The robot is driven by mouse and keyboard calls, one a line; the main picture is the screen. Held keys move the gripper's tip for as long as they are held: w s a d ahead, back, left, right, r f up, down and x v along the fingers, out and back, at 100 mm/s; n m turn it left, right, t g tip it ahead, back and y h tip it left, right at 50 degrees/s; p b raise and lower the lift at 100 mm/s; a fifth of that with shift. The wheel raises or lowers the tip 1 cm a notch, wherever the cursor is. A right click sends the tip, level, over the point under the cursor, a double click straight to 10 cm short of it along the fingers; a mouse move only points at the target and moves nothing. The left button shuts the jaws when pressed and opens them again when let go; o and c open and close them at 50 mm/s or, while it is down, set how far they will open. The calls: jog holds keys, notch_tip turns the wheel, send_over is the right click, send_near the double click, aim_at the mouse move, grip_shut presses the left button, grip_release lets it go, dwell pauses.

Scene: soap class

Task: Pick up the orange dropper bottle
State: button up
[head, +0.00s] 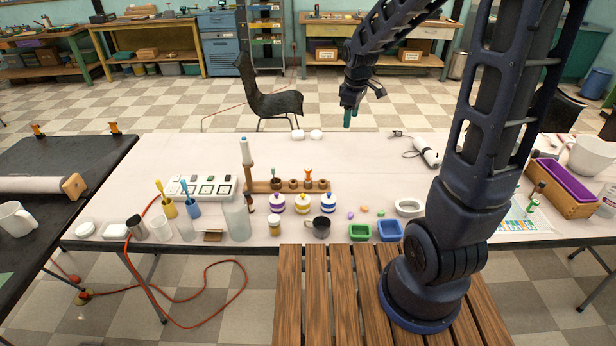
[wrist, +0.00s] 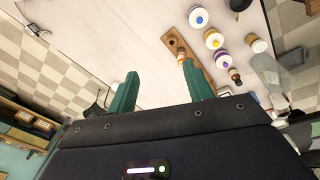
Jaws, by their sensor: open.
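The orange dropper bottle (head: 308,176) stands upright at the right part of a wooden rack (head: 262,187) on the white table. In the wrist view an orange top (wrist: 182,57) shows at the rack (wrist: 172,40), partly covered by one finger. My gripper (head: 350,112) has green fingers and hangs above the table's far edge, to the right of and well above the bottle. In the wrist view the fingers of my gripper (wrist: 160,72) are apart with nothing between them.
Jars with purple, yellow and blue bands (head: 303,203) stand just in front. The tabletop right of the rack is mostly clear.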

jog(key=w+a+f+n+g, duration=0.1)
jog(key=w+a+f+n, duration=0.3)
jog(key=a+f, duration=0.3)
jog(key=n, duration=0.4)
send_near(308, 175)
jog(key=shift+w+f+g, duration=0.1)
jog(key=shift+w+g, duration=0.3)
jog(key=shift+w, duration=0.85)
jog(key=shift+f, duration=0.3)
jog(key=shift+s+a+f, duration=0.1)
jog(key=shift+f, duration=2.55)
jog(key=shift+s+a+f, duration=0.1)
jog(key=shift+f, duration=2.55)
jog(key=c, duration=1)
jog(key=shift+c, duration=0.2)
jog(key=shift+r, duration=0.1)
